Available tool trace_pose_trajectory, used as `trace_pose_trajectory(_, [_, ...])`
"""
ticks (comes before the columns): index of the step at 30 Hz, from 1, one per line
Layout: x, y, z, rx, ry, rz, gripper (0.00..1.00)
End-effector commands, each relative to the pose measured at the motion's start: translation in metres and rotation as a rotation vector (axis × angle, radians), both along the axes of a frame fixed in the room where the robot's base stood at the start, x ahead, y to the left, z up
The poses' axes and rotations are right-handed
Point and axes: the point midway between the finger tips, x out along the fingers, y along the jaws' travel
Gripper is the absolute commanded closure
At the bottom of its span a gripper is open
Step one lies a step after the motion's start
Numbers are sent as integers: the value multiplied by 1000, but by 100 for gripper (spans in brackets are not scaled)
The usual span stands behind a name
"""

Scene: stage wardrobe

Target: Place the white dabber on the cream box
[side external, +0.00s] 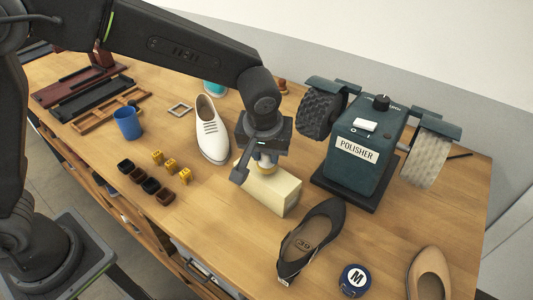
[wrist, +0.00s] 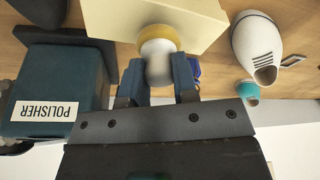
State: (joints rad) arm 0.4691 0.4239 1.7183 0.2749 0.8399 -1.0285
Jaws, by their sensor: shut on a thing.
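The white dabber (wrist: 157,60), a rounded white knob with a yellow band at its far end, is between the two fingers of my gripper (wrist: 158,78), which is shut on it. In the side view, my gripper (side external: 263,157) points down over the cream box (side external: 278,192), with the dabber's yellowish end (side external: 266,168) just showing beneath it at the box's top. The cream box also fills the upper middle of the wrist view (wrist: 110,20). I cannot tell for sure whether the dabber touches the box.
A teal polisher (side external: 357,150) with two wheels stands right of the box. A white shoe (side external: 212,130) is to the left, a black shoe (side external: 311,238) in front right. Several small dark pots (side external: 151,186) and yellow blocks (side external: 171,165) sit left, near a blue cup (side external: 128,123).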

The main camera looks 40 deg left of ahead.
Motion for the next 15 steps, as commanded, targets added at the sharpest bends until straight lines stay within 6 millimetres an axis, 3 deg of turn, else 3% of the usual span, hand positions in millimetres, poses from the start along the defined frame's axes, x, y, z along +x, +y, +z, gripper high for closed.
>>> trace_pose_trajectory(3, [0,0,-11,0,0,1,100])
trace_pose_trajectory(14, [0,0,-14,0,0,1,100])
trace_pose_trajectory(15, [0,0,-14,0,0,1,72])
